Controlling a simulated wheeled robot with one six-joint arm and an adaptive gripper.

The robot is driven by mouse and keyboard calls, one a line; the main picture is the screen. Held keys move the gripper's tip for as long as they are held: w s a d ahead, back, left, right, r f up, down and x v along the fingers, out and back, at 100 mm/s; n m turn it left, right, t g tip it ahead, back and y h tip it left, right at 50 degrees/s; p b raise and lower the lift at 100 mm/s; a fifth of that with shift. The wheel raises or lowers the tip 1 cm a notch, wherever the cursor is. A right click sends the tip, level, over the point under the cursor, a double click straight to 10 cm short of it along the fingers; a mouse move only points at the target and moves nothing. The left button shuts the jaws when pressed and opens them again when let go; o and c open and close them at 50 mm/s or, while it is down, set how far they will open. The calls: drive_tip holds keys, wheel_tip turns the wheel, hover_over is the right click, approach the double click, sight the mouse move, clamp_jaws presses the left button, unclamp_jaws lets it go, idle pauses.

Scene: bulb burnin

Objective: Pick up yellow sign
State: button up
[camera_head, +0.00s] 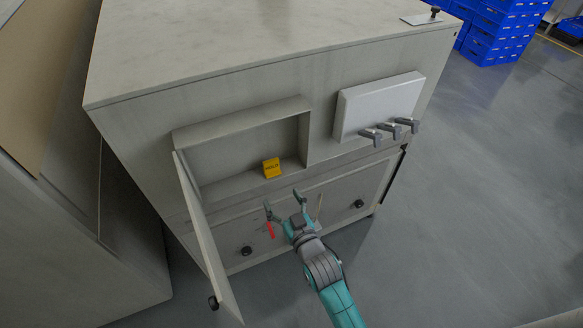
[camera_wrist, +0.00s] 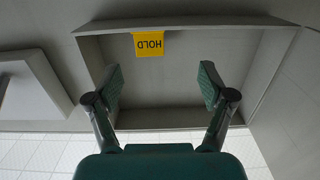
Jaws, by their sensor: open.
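The yellow sign (camera_head: 271,168) with "HOLD" on it stands in an open recess (camera_head: 236,185) in the front of a grey cabinet. In the wrist view the sign (camera_wrist: 149,43) is upside down, near the top, against the recess edge. My gripper (camera_head: 284,203) is open and empty, in front of the cabinet and below the sign in the head view. In the wrist view my gripper's fingers (camera_wrist: 162,86) are spread apart, and the sign lies beyond them, slightly left of the middle. Nothing hides the sign's face.
An open door (camera_head: 208,240) hangs at the recess's left side. A red-handled item (camera_head: 270,229) is beside my gripper. A white raised panel (camera_head: 378,105) and several grey levers (camera_head: 390,131) are to the right. Black knobs (camera_head: 359,204) sit on the lower front.

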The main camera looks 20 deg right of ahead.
sight(272, 166)
drive_tip(key=shift+w+d+r, duration=0.15)
drive_tip(key=shift+w+d, duration=0.15)
drive_tip(key=shift+w, duration=1.8)
drive_tip(key=shift+w+d+r, duration=0.15)
drive_tip(key=shift+w+d, duration=0.2)
drive_tip(key=shift+w, duration=1.8)
drive_tip(key=shift+w+d+r, duration=0.15)
drive_tip(key=shift+w+d, duration=0.15)
drive_tip(key=shift+w, duration=1.8)
drive_tip(key=c, duration=1.3)
drive_tip(key=shift+o, duration=0.2)
